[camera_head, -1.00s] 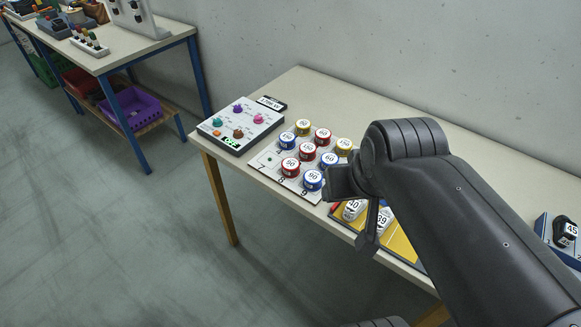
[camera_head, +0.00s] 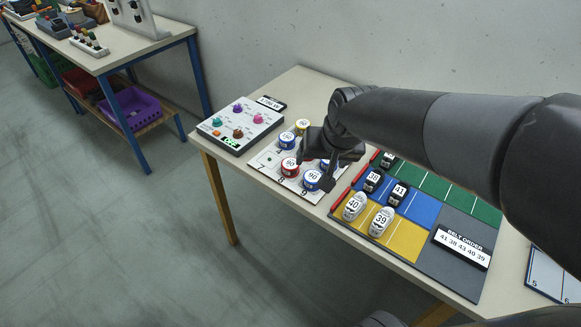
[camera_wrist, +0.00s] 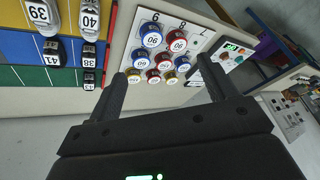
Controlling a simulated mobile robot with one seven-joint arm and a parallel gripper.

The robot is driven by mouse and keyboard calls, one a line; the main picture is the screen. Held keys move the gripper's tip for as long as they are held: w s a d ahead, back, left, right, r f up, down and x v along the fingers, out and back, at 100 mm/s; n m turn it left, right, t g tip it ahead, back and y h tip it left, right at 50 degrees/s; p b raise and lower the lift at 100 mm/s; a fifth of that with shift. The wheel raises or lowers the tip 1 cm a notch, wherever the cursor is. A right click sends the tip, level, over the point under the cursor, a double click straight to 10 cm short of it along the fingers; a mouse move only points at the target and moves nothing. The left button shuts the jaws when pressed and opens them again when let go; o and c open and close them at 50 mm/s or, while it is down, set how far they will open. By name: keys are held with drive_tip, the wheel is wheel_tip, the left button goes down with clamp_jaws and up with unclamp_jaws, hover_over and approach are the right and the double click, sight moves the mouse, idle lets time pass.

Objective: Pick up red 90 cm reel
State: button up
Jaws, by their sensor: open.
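A red reel (camera_head: 290,167), its label seeming to read 90, stands near the front of the white reel board in the head view. It also shows in the wrist view (camera_wrist: 175,43), beside a blue reel (camera_wrist: 149,30). My gripper (camera_head: 316,164) is over the right part of the reel group and hides several reels in the head view. In the wrist view its two fingers are spread wide and empty (camera_wrist: 160,70). The red reel lies beyond the fingertips, towards the top of that view. Nothing is between the fingers' pads.
Other blue, red and yellow reels, such as a yellow one (camera_head: 303,126), stand close around. A control box (camera_head: 240,124) is left of the board (camera_head: 266,158). A coloured mat with shoes (camera_head: 404,238) lies to the right. The table's front edge is near.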

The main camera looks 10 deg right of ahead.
drive_tip(key=h, duration=0.2)
approach(290, 163)
drive_tip(key=shift+m+t, duration=0.4)
drive_tip(key=shift+s+f+x, duration=0.1)
drive_tip(key=shift+s+x, duration=0.05)
drive_tip(key=shift+x, duration=1.55)
drive_tip(key=shift+s+f+x, duration=0.1)
drive_tip(key=shift+x, duration=1.55)
drive_tip(key=shift+s+x, duration=0.15)
drive_tip(key=shift+x, duration=1.55)
drive_tip(key=shift+d, duration=0.1)
drive_tip(key=shift+c, duration=0.6)
drive_tip(key=c, duration=0.9)
drive_tip(key=shift+c, duration=0.2)
drive_tip(key=shift+r, duration=0.1)
